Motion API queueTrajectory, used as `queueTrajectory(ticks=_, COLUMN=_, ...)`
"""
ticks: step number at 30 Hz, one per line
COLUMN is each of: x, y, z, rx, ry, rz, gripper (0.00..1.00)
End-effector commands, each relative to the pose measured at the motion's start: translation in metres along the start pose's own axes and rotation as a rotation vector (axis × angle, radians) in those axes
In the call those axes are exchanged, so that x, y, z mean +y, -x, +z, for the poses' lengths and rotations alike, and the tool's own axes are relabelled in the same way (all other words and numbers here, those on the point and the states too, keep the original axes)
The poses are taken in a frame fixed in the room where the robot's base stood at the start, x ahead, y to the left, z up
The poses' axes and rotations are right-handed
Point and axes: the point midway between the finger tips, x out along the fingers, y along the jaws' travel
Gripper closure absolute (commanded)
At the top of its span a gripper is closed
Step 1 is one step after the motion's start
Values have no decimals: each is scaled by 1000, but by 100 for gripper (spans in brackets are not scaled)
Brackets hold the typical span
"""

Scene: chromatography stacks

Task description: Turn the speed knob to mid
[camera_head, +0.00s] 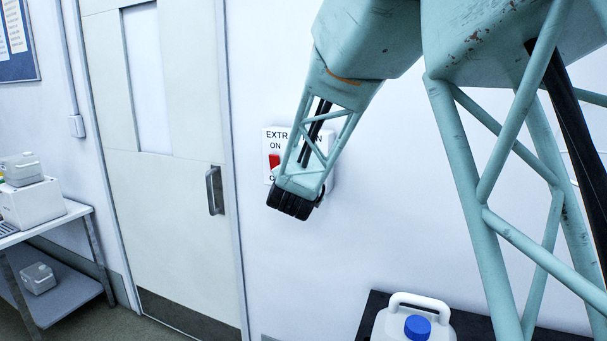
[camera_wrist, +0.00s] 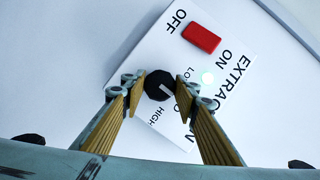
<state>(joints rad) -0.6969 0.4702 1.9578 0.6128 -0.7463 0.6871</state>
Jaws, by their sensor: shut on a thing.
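The extraction panel (camera_wrist: 150,50) is a white plate on the wall; it also shows in the head view (camera_head: 268,140), partly behind my arm. The speed knob (camera_wrist: 158,85) is round and black, with a white pointer line slanting down-right in the wrist view. LO and HIGH labels flank it; the label between them is partly hidden by the right finger. My gripper (camera_wrist: 161,92) has a finger on each side of the knob and is shut on it. In the head view my gripper (camera_head: 293,200) is at the panel's lower part and the knob is hidden.
A red rocker switch (camera_wrist: 201,38) sits between OFF and ON, near a pale lit lamp (camera_wrist: 208,77). A closed door (camera_head: 165,200) is left of the panel. A white jug with a blue cap (camera_head: 417,327) stands on a dark surface below right.

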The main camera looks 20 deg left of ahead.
Motion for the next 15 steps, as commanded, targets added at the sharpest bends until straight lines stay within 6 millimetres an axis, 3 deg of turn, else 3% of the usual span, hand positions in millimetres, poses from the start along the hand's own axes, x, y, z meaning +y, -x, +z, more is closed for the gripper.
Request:
queueTrajectory(ticks=9, x=1, y=0, z=0, rx=0, ry=-1, rz=1, gripper=83)
queueTrajectory(ticks=10, x=1, y=0, z=0, rx=0, ry=-1, rz=1, gripper=70)
queueTrajectory(ticks=15, x=1, y=0, z=0, rx=0, ry=0, rz=1, gripper=59)
